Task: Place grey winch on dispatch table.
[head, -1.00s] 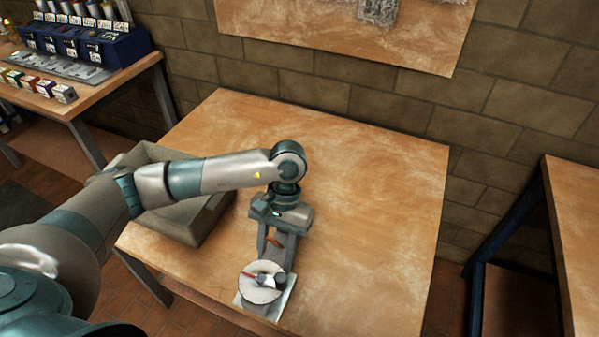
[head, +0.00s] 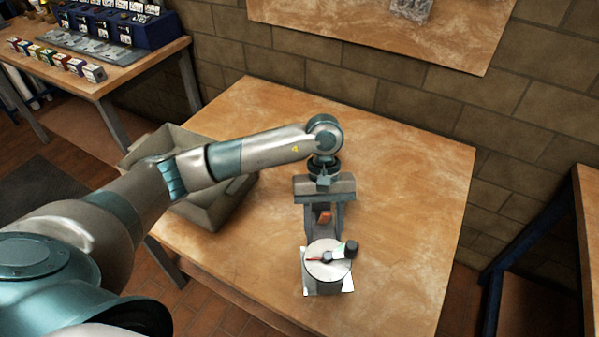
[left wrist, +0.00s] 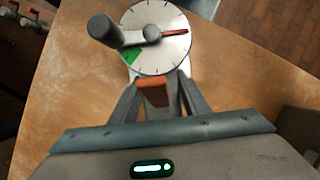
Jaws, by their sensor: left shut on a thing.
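The grey winch (head: 327,283) is a short round drum with a white dial face, a red pointer and a dark crank knob, on a pale base plate. My left gripper (head: 323,229) is shut on its near-arm side, with an orange-red piece between the fingers. The winch is over the front part of a wooden table (head: 410,220); whether its base touches the top I cannot tell. In the left wrist view the winch (left wrist: 170,42) is just beyond the fingers (left wrist: 157,88), dial facing the camera, with a green mark on the dial. My right gripper is not in view.
A grey open bin (head: 200,212) stands on the table's left, under my left arm. A bench (head: 110,85) with small boxes and a blue rack is at the back left. Another table (head: 588,215) is at the right. The table's right and back are clear.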

